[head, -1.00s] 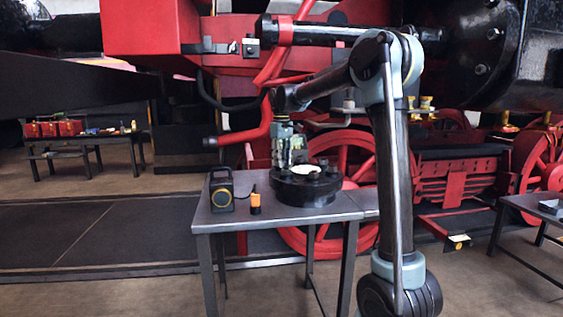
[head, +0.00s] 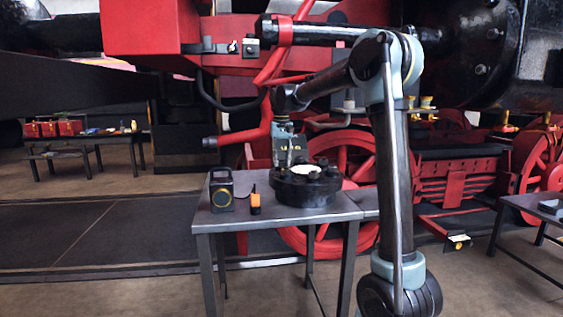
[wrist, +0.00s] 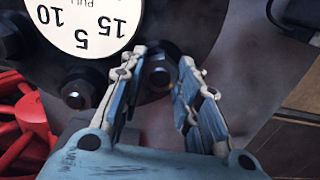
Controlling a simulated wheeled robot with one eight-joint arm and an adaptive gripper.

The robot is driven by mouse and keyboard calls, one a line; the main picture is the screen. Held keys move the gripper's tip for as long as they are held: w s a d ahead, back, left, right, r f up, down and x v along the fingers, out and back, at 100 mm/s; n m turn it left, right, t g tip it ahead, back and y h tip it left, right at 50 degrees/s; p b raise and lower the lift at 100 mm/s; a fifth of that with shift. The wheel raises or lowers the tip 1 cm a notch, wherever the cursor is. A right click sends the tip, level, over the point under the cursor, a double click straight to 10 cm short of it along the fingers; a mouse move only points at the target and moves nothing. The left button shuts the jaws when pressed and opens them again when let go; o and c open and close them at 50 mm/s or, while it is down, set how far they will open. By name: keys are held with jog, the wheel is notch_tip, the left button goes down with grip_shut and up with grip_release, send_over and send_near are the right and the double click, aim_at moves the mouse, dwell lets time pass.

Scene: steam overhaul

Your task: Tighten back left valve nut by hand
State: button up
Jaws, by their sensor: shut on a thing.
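The valve is a round black body (head: 305,190) on the metal table, with several nuts around its top and a white dial plate (head: 306,170) in the middle. The dial also shows at the top left of the wrist view (wrist: 92,22). My gripper (head: 288,165) points down onto the valve's back left side. In the wrist view my gripper's fingertips (wrist: 167,62) are on both sides of a dark nut (wrist: 158,77) and shut on it. The fingers partly hide this nut. Another nut (wrist: 76,94) sits to the left, apart from my fingers.
A black box with a handle (head: 221,190) and an orange device (head: 255,204) stand on the table (head: 235,218) left of the valve. Red pipes (head: 245,135) and a red wheel (head: 350,150) of the locomotive are close behind.

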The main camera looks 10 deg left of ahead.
jog(key=shift+w, duration=0.1)
dwell(0.3)
jog(key=o, duration=1.1)
jog(key=shift+c, duration=0.2)
notch_tip(320, 180, up, 12)
jog(key=shift+d, duration=0.1)
